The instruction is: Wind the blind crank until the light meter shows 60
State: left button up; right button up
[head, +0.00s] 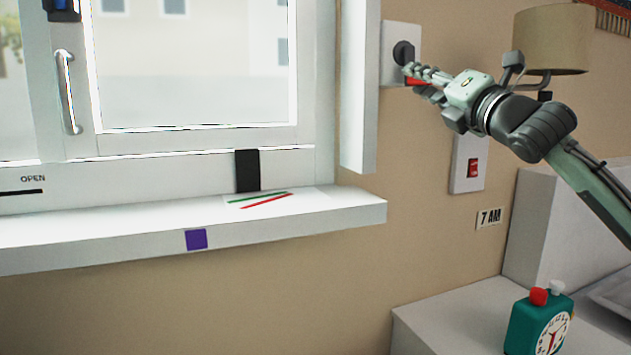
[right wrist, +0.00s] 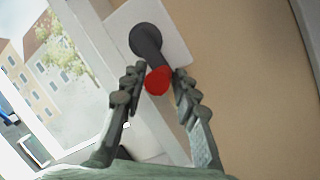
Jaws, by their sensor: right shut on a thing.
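The blind crank has a dark hub (head: 403,52) on a white wall plate (head: 413,33), right of the window. Its red knob (head: 415,82) sits below and slightly right of the hub. My right gripper (head: 411,74) is shut on this knob. In the right wrist view, the red knob (right wrist: 157,80) lies between the fingers of my right gripper (right wrist: 156,76), at the end of the dark crank arm (right wrist: 147,42). I cannot make out a light meter with a readable number. My left gripper is out of view.
The window (head: 195,65) has a white sill (head: 120,225) with a dark upright block (head: 247,170) and red and green lines. A red switch (head: 472,168) and lamp (head: 550,40) are near my right arm. A teal clock (head: 540,325) stands at lower right.

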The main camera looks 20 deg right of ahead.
jog(key=shift+r, duration=0.1)
jog(key=shift+o, duration=0.3)
jog(key=shift+s+a+r+p, duration=0.15)
jog(key=shift+a+r+p, duration=0.2)
jog(key=shift+p, duration=0.25)
jog(key=o, duration=0.4)
jog(key=shift+a, duration=0.3)
jog(key=shift+f, duration=0.1)
jog(key=shift+c, duration=0.5)
